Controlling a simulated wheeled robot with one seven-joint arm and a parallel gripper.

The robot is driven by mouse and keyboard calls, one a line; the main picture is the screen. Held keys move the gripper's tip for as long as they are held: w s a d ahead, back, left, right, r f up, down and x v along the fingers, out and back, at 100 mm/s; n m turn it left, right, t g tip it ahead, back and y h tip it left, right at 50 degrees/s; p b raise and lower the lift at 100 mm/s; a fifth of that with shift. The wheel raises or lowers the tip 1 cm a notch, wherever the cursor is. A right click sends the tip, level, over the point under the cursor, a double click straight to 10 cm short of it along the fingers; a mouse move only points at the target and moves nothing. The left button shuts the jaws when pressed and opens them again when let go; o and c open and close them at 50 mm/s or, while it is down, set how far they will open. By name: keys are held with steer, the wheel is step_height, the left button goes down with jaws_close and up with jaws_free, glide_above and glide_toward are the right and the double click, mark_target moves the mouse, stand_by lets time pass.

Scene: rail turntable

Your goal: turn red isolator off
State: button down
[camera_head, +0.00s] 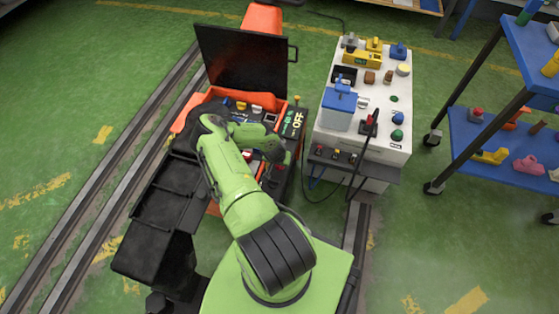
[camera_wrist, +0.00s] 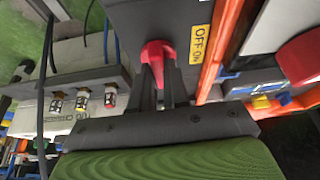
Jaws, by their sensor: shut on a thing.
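The red isolator (camera_wrist: 158,50) is a red handle on a dark panel in the wrist view. A yellow label (camera_wrist: 199,44) reading OFF and ON is beside it. My gripper (camera_wrist: 160,68) has its two dark fingers shut on the red handle. In the head view my green arm reaches over the orange machine (camera_head: 283,104), and the gripper and the isolator are hidden behind the arm.
The machine's black lid (camera_head: 240,58) stands open. A white cabinet (camera_head: 334,140) with coloured parts and a black cable is close on the right. A blue shelf cart (camera_head: 470,140) is farther right. Rails (camera_head: 80,215) run along the green floor.

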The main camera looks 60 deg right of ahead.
steer(key=shift+r, duration=0.1)
steer(key=shift+n+t+p, duration=0.5)
steer(key=shift+n+p, duration=0.5)
steer(key=shift+n, duration=0.1)
steer(key=n, duration=0.1)
steer(key=n+t+p, duration=0.1)
steer(key=shift+s+d+n+y+p, duration=0.15)
steer(key=shift+n+y+p, duration=0.15)
steer(key=shift+n, duration=0.1)
steer(key=n+y, duration=0.1)
steer(key=n, duration=0.1)
steer(key=n+t, duration=0.1)
steer(key=n, duration=0.2)
steer(key=shift+d+y+p, duration=0.1)
steer(key=shift+y+p, duration=0.2)
steer(key=shift+y, duration=0.1)
steer(key=n+b, duration=0.1)
steer(key=n, duration=0.1)
steer(key=n+y+b, duration=0.1)
steer(key=n, duration=0.1)
steer(key=shift+d+f+n+t+y, duration=0.1)
steer(key=shift+f+n+t+y, duration=0.1)
steer(key=shift+n+t+y, duration=0.15)
steer(key=shift+n+y+b, duration=0.45)
steer(key=shift+n+b, duration=0.55)
steer(key=shift+n, duration=0.25)
steer(key=shift+s+r+n, duration=0.1)
steer(key=shift+n, duration=0.2)
